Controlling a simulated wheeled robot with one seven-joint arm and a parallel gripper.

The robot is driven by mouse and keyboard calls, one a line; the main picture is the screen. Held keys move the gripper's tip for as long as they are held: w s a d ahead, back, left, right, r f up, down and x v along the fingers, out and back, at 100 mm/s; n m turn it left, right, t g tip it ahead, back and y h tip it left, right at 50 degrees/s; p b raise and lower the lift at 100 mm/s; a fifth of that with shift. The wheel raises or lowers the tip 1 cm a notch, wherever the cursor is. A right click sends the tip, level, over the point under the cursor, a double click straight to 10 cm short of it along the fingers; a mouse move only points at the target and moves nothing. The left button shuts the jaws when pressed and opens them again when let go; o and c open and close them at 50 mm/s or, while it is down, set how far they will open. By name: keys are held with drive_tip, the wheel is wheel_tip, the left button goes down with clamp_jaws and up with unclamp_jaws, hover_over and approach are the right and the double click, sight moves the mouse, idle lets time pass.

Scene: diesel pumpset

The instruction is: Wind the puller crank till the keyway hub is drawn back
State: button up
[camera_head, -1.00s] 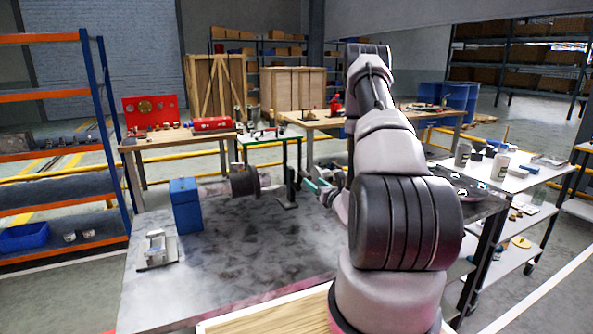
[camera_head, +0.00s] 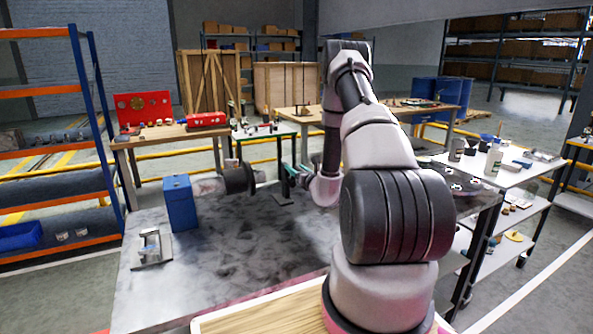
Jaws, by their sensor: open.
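A blue block (camera_head: 181,203) stands on the grey metal bench (camera_head: 235,240). A shaft runs right from it to the dark round keyway hub (camera_head: 239,178). To the hub's right, a dark upright support, apparently part of the puller, rises from a flat foot (camera_head: 283,198). My gripper (camera_head: 291,174), with teal parts showing, is open beside this upright, at about hub height and right of the hub. It is small in the picture; I cannot tell whether it touches the crank, which I cannot make out clearly. My own arm covers the area to the right.
A small metal fixture (camera_head: 152,248) sits at the bench's left. A white-topped cart (camera_head: 490,175) with cups and bottles stands at the right. Blue-orange shelving (camera_head: 45,90) is at the left. The front middle of the bench is clear.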

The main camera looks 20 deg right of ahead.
clamp_jaws()
drive_tip(key=shift+d, duration=0.1)
idle(1.3)
